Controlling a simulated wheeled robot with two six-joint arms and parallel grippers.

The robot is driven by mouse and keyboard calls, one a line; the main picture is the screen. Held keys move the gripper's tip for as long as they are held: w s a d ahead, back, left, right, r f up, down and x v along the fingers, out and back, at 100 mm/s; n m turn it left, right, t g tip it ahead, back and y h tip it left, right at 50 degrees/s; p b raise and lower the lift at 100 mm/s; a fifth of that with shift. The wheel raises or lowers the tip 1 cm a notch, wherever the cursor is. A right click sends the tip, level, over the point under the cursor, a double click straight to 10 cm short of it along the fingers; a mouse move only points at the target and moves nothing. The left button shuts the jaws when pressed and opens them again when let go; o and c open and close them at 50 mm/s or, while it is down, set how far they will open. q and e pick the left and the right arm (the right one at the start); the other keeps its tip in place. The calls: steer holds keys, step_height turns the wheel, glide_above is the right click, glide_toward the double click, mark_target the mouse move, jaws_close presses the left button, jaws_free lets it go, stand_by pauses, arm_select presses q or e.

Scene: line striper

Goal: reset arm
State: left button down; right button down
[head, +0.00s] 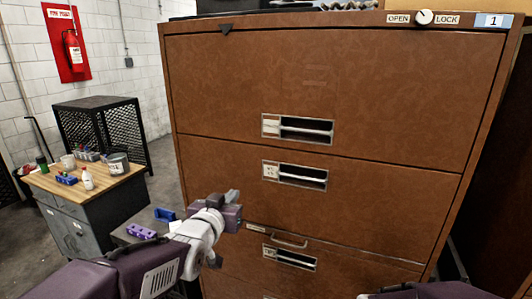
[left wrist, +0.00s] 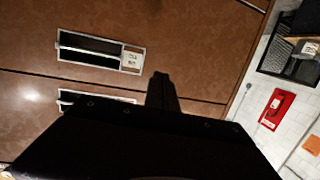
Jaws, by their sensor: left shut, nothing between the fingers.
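My left gripper (head: 233,205) is in front of the brown filing cabinet (head: 340,85), near the seam above its lower drawer. It is shut and empty. It also shows in the left wrist view as a dark shape (left wrist: 162,92) against the drawer fronts. The cabinet has several drawers with recessed handles, and they look closed. Part of my right arm (head: 425,291) shows at the bottom right of the head view; its gripper is not visible.
A dial (head: 424,17) sits between OPEN and LOCK labels at the cabinet's top. A wood-topped workbench (head: 115,178) with bottles and small items stands at left. Behind it is a black mesh cabinet (head: 105,128). A fire extinguisher (head: 73,51) hangs on the wall.

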arm_select(q)
steer(key=s+a+f+n+g+y, duration=0.1)
steer(key=s+a+f+g, duration=0.25)
steer(key=f, duration=0.35)
steer(key=s+a+f+g+y, duration=0.1)
steer(key=s+a+f+g, duration=0.1)
steer(key=s+f, duration=0.35)
steer(key=s+a+f+n+g+y, duration=0.1)
steer(key=s+a+f+g, duration=0.15)
steer(key=f, duration=0.65)
steer(key=s+f+g, duration=0.3)
steer(key=s, duration=0.4)
steer(key=s+f+g, duration=0.3)
steer(key=s+f, duration=0.1)
steer(key=s, duration=0.3)
steer(key=shift+g, duration=0.3)
